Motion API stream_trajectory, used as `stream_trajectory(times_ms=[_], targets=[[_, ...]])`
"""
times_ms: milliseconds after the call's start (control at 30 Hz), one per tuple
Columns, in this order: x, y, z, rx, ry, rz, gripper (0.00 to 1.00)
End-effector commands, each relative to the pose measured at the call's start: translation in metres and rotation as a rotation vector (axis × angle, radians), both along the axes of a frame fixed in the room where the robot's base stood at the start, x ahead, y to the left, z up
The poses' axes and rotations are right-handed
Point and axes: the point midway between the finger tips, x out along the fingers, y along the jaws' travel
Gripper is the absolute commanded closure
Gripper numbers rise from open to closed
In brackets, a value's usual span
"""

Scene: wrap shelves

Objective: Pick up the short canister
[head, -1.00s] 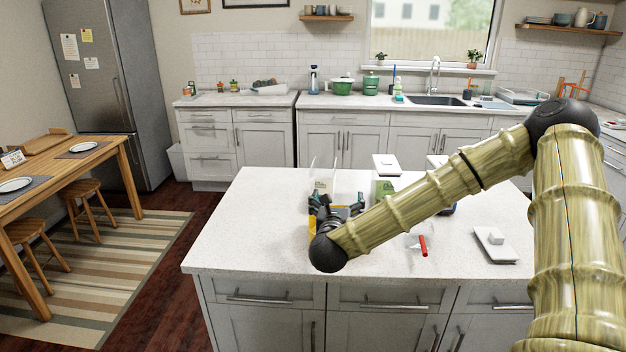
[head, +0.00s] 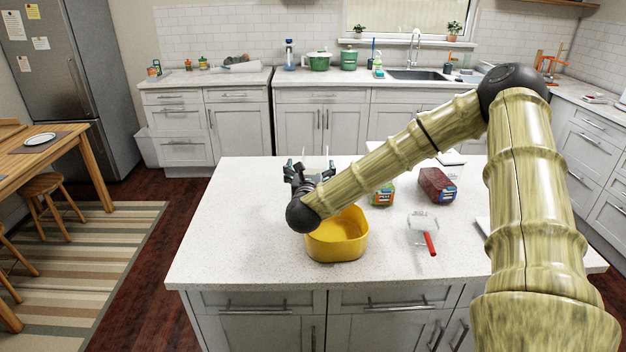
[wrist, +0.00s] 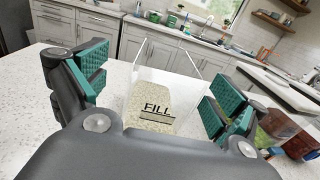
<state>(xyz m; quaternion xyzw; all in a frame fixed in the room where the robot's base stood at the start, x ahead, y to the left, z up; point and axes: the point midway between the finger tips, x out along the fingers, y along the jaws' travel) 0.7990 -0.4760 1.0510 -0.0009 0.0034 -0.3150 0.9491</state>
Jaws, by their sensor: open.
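In the wrist view a clear, open-topped, square-sided canister (wrist: 160,112) with pale grainy contents and a "FILL" mark stands upright on the counter. It lies between the two teal-padded fingers of my gripper (wrist: 158,92), which are open, with gaps visible on both sides. In the head view my gripper (head: 308,172) is over the far left part of the island and hides most of the canister; only thin clear edges show behind it. No other canister is clear enough to compare heights.
A yellow open bin (head: 337,246) stands just in front of my gripper on the island (head: 235,235). To the right are a small labelled pack (head: 382,194), a dark red pack (head: 437,184) and a red-handled clear scoop (head: 430,243). The island's left side is clear.

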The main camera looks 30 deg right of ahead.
Motion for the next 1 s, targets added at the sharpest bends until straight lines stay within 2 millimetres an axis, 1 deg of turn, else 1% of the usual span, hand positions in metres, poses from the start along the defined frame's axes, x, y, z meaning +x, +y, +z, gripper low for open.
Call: stream_trajectory(times_ms=[67,233,400,500,733,767,800,967,1000], targets=[[0.003,-0.006,0.003,-0.002,0.000,-0.003,0.04],[0.020,-0.019,0.005,-0.004,0.000,-0.003,0.04],[0.034,-0.030,0.001,-0.002,0.000,-0.003,0.04],[0.038,-0.033,0.000,-0.001,0.001,-0.002,0.04],[0.038,-0.034,0.000,0.000,0.000,-0.002,0.04],[0.038,-0.034,0.000,0.000,0.000,-0.002,0.07],[0.038,-0.034,0.000,0.000,0.000,-0.002,0.15],[0.038,-0.034,0.000,0.000,0.000,-0.002,0.44],[0.038,-0.034,0.000,0.000,0.000,-0.002,0.51]])
